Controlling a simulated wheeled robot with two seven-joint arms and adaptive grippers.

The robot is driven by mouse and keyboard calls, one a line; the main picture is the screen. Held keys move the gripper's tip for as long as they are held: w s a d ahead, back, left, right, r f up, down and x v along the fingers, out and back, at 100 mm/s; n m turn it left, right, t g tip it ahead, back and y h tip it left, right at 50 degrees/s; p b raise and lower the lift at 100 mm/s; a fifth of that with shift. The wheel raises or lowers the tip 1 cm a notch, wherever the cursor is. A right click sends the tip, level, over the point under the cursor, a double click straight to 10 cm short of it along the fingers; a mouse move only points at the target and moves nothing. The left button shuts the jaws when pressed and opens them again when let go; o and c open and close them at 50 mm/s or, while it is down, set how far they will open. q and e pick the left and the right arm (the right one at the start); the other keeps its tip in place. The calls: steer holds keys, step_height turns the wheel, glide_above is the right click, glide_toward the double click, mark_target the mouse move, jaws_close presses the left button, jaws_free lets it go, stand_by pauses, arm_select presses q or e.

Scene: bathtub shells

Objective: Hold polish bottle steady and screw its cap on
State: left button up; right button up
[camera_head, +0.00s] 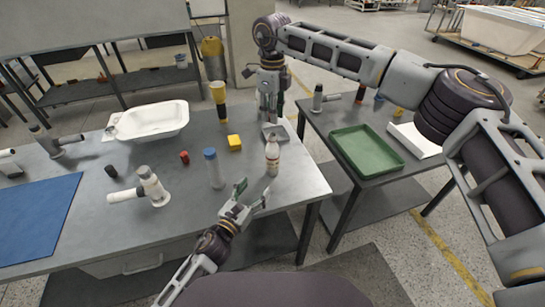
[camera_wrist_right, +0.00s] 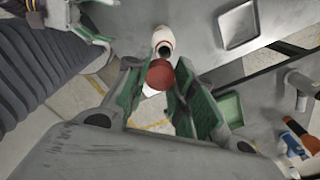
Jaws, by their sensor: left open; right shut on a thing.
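The polish bottle (camera_head: 272,158), white with a brown label, stands upright near the right edge of the grey table. In the right wrist view its white top (camera_wrist_right: 163,38) shows beyond the cap. My right gripper (camera_head: 269,116) is shut on a red-brown cap (camera_wrist_right: 159,74), held between its green fingers (camera_wrist_right: 155,95). From these views I cannot tell the exact gap between cap and bottle neck. My left gripper (camera_head: 250,197) is open and empty, in front of the bottle and slightly left, apart from it.
A small grey tray (camera_head: 284,137) lies behind the bottle. A white tub shell (camera_head: 150,121) is farther back. A side table holds a green tray (camera_head: 367,152).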

mark_target(270, 166)
arm_select(q)
steer(key=shift+w, duration=0.4)
arm_select(e)
steer(key=shift+w, duration=0.4)
arm_select(q)
steer(key=shift+w, duration=0.15)
steer(key=shift+x, duration=5.8)
steer(key=shift+d, duration=0.1)
jaws_close()
arm_select(e)
steer(key=shift+f, duration=2.45)
steer(key=shift+f, duration=0.2)
